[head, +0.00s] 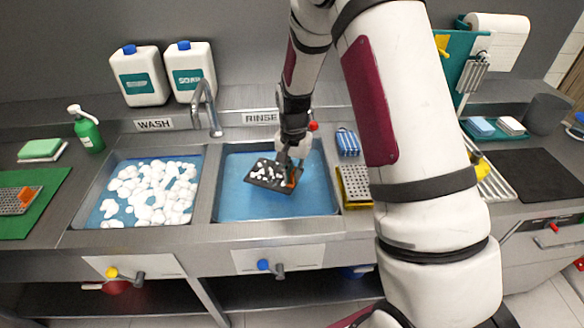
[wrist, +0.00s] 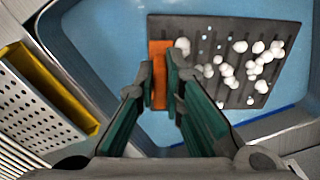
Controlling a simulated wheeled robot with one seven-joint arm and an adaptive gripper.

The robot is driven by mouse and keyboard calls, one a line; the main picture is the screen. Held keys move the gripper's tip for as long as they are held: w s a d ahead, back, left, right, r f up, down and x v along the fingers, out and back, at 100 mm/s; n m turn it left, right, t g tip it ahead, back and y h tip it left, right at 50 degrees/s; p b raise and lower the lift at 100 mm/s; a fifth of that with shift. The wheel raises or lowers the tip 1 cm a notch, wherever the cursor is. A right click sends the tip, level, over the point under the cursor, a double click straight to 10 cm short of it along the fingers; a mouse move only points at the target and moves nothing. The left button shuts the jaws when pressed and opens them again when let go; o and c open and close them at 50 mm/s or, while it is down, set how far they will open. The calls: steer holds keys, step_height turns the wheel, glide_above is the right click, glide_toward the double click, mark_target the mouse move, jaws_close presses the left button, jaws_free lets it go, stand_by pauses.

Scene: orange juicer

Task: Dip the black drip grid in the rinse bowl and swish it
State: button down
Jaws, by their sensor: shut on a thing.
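The black drip grid (head: 268,175) is flat and dark, with white foam clumps on it and an orange tab (wrist: 160,75) on one edge. My gripper (head: 290,172) is shut on the grid at this tab. In the wrist view the fingers (wrist: 161,85) close around the tab and the grid (wrist: 240,60) extends away to the right. The rinse bowl (head: 235,208) is the sink basin of clear blue water under the RINSE label. The grid is over this basin, slightly tilted in the head view. I cannot tell whether its lower edge touches the water.
The wash basin (head: 110,218), full of foam, is to the left, with a faucet (head: 208,108) between the basins. A perforated metal box with yellow edging (head: 354,187) and a blue striped sponge (head: 347,142) stand close to the right of the rinse basin. White jugs (head: 139,75) stand behind.

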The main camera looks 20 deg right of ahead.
step_height(320, 180, down, 15)
steer(key=b, duration=0.5)
steer(key=shift+d, duration=0.1)
stand_by(0.5)
steer(key=shift+s+d, duration=0.35)
steer(key=shift+d, duration=0.55)
steer(key=shift+w+a, duration=0.2)
steer(key=shift+a, duration=0.45)
steer(key=shift+w+a, duration=0.25)
steer(key=shift+a, duration=0.45)
steer(key=shift+w+a, duration=0.2)
steer(key=shift+a, duration=0.45)
steer(key=shift+s+d, duration=0.2)
steer(key=shift+d, duration=0.5)
steer(key=shift+s+d, duration=0.25)
steer(key=shift+d, duration=0.4)
steer(key=shift+s+d, duration=0.2)
steer(key=shift+d, duration=0.5)
steer(key=shift+r, duration=0.1)
step_height(320, 180, up, 16)
steer(key=p, duration=0.5)
steer(key=shift+p, duration=0.35)
steer(key=shift+r, duration=0.1)
